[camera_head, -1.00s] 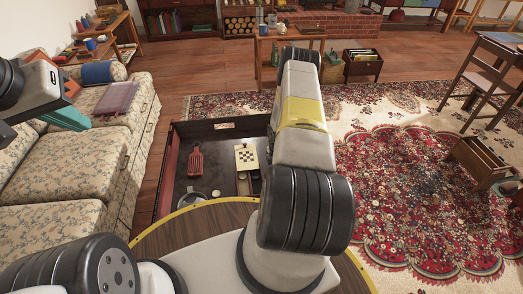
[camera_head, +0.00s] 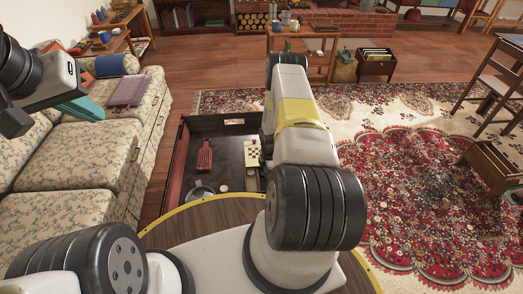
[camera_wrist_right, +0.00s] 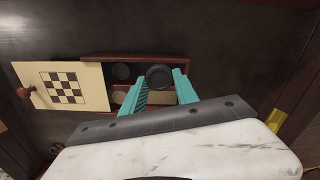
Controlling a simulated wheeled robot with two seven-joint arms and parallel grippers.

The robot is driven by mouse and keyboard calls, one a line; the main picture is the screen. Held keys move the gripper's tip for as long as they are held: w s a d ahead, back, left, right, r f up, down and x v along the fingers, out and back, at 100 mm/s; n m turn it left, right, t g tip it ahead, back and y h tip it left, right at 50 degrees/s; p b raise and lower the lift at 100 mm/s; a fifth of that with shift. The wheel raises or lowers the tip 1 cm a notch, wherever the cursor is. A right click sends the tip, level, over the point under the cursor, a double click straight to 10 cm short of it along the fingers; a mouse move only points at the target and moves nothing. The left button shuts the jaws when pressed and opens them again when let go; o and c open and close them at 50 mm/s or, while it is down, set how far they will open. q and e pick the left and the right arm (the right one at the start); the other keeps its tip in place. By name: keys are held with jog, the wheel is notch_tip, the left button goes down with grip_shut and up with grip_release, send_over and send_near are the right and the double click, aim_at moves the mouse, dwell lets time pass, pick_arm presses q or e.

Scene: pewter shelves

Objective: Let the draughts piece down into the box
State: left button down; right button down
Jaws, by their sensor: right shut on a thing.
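My right gripper (camera_wrist_right: 161,82) is shut on a dark, round draughts piece (camera_wrist_right: 159,76), held between its teal fingertips in the right wrist view. The box (camera_wrist_right: 183,61) is a reddish-brown open case just below the fingers. Its pale lid with a chequered board (camera_wrist_right: 63,86) sits to the left. A dark disc and pale parts show inside the box. Whether the held piece touches the box, I cannot tell. In the head view the lid (camera_head: 252,153) shows, and my right arm hides the right gripper. My left gripper (camera_head: 85,108) is at the left, its jaw opening unclear.
The box lies in a large dark tray (camera_head: 181,145) with raised walls. A red paddle-shaped thing (camera_head: 204,156) and a grey round bowl (camera_head: 201,193) lie in it too. A floral sofa (camera_head: 90,150) stands left; a patterned rug (camera_head: 400,200) lies right.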

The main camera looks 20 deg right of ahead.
jog(key=shift+w+a+f, duration=0.1)
jog(key=shift+a+f, duration=0.1)
jog(key=shift+a, duration=0.25)
jog(key=shift+w+a+f, duration=0.1)
jog(key=shift+a+f, duration=0.1)
jog(key=shift+a, duration=0.25)
jog(key=shift+f, duration=0.9)
jog(key=c, duration=0.9)
grip_release()
jog(key=shift+o, duration=0.2)
jog(key=shift+r, duration=0.15)
notch_tip(320, 180, up, 8)
jog(key=shift+f, duration=0.25)
